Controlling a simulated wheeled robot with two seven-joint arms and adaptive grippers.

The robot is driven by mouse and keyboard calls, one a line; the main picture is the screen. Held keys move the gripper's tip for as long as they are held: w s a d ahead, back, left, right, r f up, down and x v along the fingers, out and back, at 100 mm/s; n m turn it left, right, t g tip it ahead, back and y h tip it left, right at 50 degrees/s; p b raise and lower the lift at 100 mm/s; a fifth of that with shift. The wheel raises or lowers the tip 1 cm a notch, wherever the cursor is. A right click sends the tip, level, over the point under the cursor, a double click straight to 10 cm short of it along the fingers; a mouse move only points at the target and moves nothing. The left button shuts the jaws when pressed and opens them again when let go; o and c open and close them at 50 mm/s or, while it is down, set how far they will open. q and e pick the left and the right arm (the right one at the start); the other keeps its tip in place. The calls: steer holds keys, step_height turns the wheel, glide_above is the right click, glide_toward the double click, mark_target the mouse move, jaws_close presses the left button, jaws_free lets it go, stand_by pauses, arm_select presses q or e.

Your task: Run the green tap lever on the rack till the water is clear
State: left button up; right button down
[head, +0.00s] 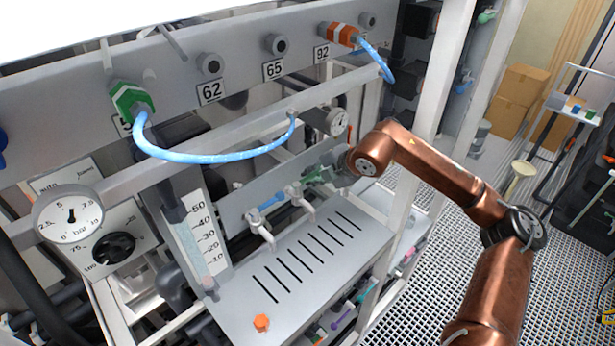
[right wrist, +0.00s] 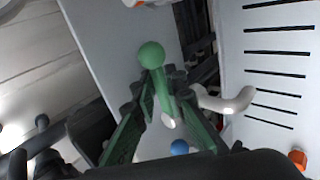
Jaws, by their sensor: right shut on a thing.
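The green tap lever with its round knob (right wrist: 151,56) stands between my right gripper's fingers (right wrist: 158,88) in the right wrist view. The fingers are closed on its stem. The knob sticks out past the fingertips. A white curved spout (right wrist: 230,101) is just right of the fingers. In the head view my right gripper (head: 326,172) is at the right end of the tap row, above the slotted grey tray (head: 290,290). No water stream can be made out from this tap. My left gripper is not in view.
A blue tap lever (head: 270,201) and white spouts (head: 262,234) are left of my gripper. An orange knob (head: 261,322) is on the tray. A blue hose (head: 215,156) loops above the taps. A white upright post (head: 443,70) stands behind my right arm. Grated floor lies to the right.

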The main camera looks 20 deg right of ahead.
steer(key=shift+f, duration=0.1)
arm_select(q)
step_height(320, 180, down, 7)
steer(key=b, duration=0.6)
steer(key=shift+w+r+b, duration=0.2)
steer(key=shift+b, duration=0.1)
arm_select(e)
steer(key=s+m+h, duration=0.1)
steer(key=m+h, duration=0.1)
steer(key=s+m+h, duration=0.1)
steer(key=m+h, duration=0.1)
steer(key=m, duration=0.1)
steer(key=s+m+h, duration=0.1)
steer(key=m+h, duration=0.1)
steer(key=shift+s+a+f+m, duration=0.1)
steer(key=shift+s+a+m, duration=0.1)
steer(key=shift+m, duration=0.1)
steer(key=shift+f, duration=0.1)
stand_by(5.6)
